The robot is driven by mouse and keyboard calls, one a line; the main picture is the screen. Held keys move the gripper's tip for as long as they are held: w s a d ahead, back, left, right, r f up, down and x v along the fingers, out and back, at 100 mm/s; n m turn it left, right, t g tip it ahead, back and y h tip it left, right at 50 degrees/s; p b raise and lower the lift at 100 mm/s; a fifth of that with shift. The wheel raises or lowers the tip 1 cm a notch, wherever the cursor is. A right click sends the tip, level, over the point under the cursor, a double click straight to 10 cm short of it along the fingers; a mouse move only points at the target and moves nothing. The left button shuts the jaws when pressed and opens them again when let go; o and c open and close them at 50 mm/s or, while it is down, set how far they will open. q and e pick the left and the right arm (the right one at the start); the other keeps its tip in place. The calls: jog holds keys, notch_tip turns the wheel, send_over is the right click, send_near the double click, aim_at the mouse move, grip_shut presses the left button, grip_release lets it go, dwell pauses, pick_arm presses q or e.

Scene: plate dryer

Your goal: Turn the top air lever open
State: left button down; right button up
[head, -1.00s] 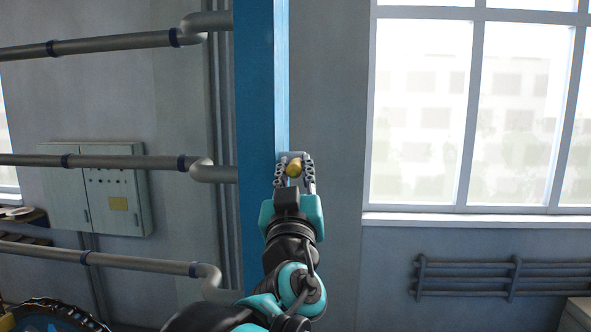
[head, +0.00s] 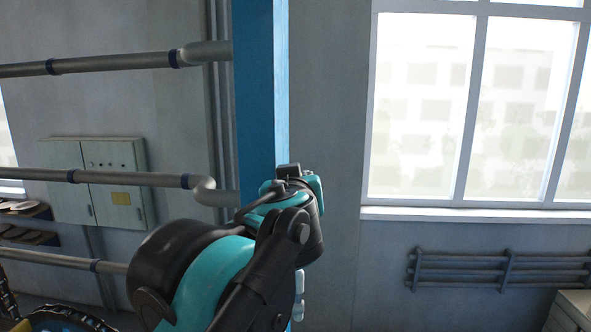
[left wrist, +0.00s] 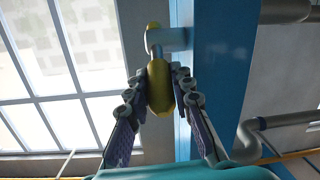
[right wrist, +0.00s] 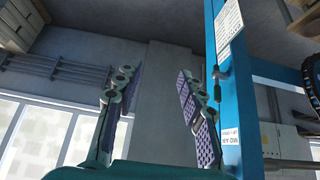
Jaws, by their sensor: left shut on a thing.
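The air lever's yellow handle (left wrist: 159,90) shows in the left wrist view, joined by a short grey stem to a valve fitting (left wrist: 172,39) on the blue post (left wrist: 222,75). My left gripper (left wrist: 158,76) is shut on this handle, one finger on each side of it. In the head view my left arm rises in front of the blue post (head: 256,80) and hides the lever and the fingers. My right gripper (right wrist: 156,75) shows only in the right wrist view. Its fingers are apart with nothing between them, left of the blue post (right wrist: 232,100).
Grey pipes (head: 110,65) run along the left side toward the post. A grey electrical cabinet (head: 70,200) hangs on the wall behind. A large window (head: 420,120) and wall pipes (head: 480,268) are on the right. The wall between post and window is bare.

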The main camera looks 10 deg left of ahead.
pick_arm(q)
jog(key=shift+w+r+g+p, duration=0.25)
jog(key=shift+r+g+p, duration=0.2)
jog(key=shift+g+p, duration=0.2)
pick_arm(e)
jog(key=shift+r, duration=1.05)
